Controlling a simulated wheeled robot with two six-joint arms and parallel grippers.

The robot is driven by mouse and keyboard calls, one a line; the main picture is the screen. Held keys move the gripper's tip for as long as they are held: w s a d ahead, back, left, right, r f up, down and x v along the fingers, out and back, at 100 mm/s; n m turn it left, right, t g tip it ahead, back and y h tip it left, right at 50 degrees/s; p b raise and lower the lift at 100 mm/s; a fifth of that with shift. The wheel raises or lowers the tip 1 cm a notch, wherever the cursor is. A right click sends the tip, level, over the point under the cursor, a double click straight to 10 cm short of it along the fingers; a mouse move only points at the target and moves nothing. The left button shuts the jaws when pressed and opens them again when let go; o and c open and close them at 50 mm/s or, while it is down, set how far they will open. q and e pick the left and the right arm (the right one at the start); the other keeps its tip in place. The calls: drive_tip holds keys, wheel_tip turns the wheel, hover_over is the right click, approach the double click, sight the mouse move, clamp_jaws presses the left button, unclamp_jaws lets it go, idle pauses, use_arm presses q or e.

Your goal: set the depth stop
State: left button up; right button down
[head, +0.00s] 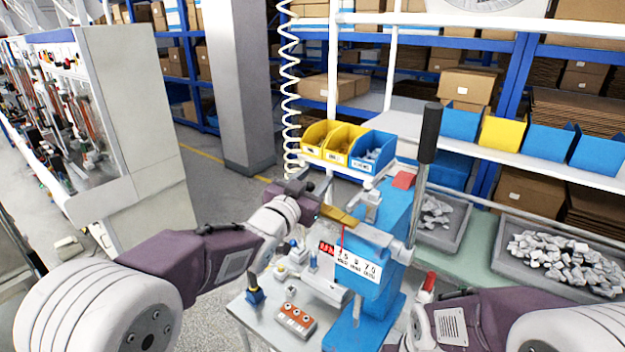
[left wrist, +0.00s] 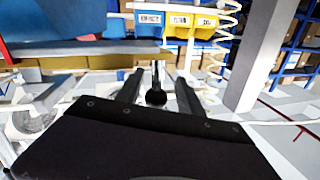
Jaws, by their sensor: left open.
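A blue bench press (head: 367,265) stands on the grey worktable (head: 262,318), with a black-gripped lever (head: 430,133) upright on its right. A white plate (head: 358,266) with large numbers is on its front; I cannot read every digit. A brass-coloured bar (head: 338,215) juts out to the left at its top. My left gripper (head: 318,191) is beside this bar's left end. In the left wrist view, its two dark fingers (left wrist: 156,90) are apart, with a round black knob (left wrist: 156,97) between them. I cannot tell whether they touch it. My right gripper is out of view.
Yellow and blue bins (head: 341,145) stand behind the press. A red display (head: 326,248), small fixtures and an orange block (head: 295,319) crowd the table left of it. Trays of grey parts (head: 565,262) are at the right. A coiled white hose (head: 290,90) hangs behind my left gripper.

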use_arm(q)
drive_tip(key=b+v, duration=0.4)
drive_tip(key=v, duration=0.5)
